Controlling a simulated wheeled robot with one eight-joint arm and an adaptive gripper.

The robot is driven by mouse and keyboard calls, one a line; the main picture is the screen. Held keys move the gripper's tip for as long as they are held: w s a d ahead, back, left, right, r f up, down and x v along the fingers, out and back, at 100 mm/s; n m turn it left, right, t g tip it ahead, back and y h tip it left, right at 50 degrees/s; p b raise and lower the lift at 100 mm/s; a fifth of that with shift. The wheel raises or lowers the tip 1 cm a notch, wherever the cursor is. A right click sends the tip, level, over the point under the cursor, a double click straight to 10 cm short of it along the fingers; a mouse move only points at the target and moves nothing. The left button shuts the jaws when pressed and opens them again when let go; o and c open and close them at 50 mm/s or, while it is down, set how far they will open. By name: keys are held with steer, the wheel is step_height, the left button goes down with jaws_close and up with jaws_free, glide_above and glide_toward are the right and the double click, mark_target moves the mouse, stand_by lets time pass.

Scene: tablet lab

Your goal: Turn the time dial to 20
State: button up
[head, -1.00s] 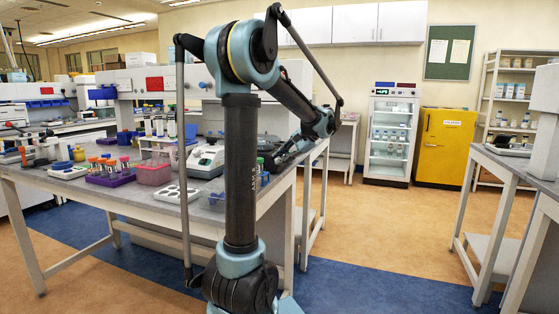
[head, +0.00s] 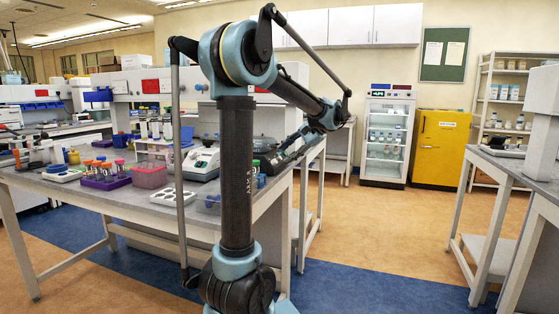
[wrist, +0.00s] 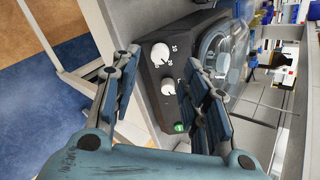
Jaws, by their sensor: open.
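A dark grey device with two white dials fills the middle of the wrist view. The upper dial (wrist: 161,53) has small numbers around it, with 10 and 20 seeming readable. I cannot tell which one is the time dial. A lit green button (wrist: 179,127) sits below them. My gripper (wrist: 161,62) is open and empty, its fingers on either side of the dials in the picture. Contact cannot be told. In the head view my arm hides much of the gripper and device.
A clear round lid (wrist: 214,50) tops the device. The lab table (head: 180,218) also holds a purple tube rack (head: 104,183), a pink box (head: 149,176) and a white-and-black instrument (head: 201,163). Blue-and-tan floor is open to the right, before a yellow cabinet (head: 439,148).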

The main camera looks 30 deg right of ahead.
steer(key=v, duration=0.6)
steer(key=shift+s, duration=0.1)
stand_by(0.4)
